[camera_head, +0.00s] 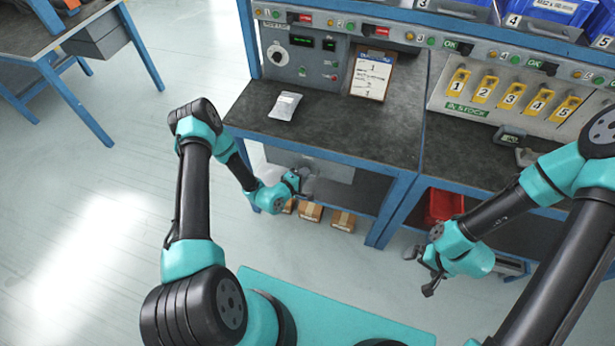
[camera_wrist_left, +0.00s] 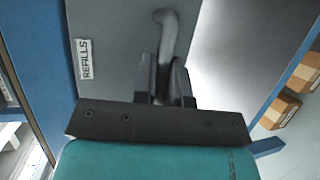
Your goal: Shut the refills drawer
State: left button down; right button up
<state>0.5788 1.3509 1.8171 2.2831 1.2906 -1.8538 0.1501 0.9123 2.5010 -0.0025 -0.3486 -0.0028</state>
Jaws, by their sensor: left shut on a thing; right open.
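The grey refills drawer front (camera_wrist_left: 110,45), with its white REFILLS label (camera_wrist_left: 84,58), fills the upper left of the left wrist view. Its curved grey handle (camera_wrist_left: 168,35) stands out from the front. My left gripper (camera_wrist_left: 168,75) is shut on the handle. In the head view my left gripper (camera_head: 298,182) is under the left bench's front edge, by the grey drawer (camera_head: 335,168). How far the drawer stands out is hard to tell, as the bench top hides much of it. My right gripper (camera_head: 430,272) is open and empty, in front of the right bench.
Several cardboard boxes (camera_head: 311,212) sit low under the left bench; they also show in the left wrist view (camera_wrist_left: 278,112). A red bin (camera_head: 442,205) is under the right bench. A blue bench leg (camera_head: 392,210) stands between. The floor at left is clear.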

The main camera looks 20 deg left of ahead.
pick_arm(q)
jog(key=shift+w+a, duration=0.1)
jog(key=shift+w, duration=0.1)
jog(key=c, duration=1.2)
grip_release()
jog(key=shift+r, duration=0.1)
jog(key=v, duration=1.7)
jog(key=shift+s, duration=0.3)
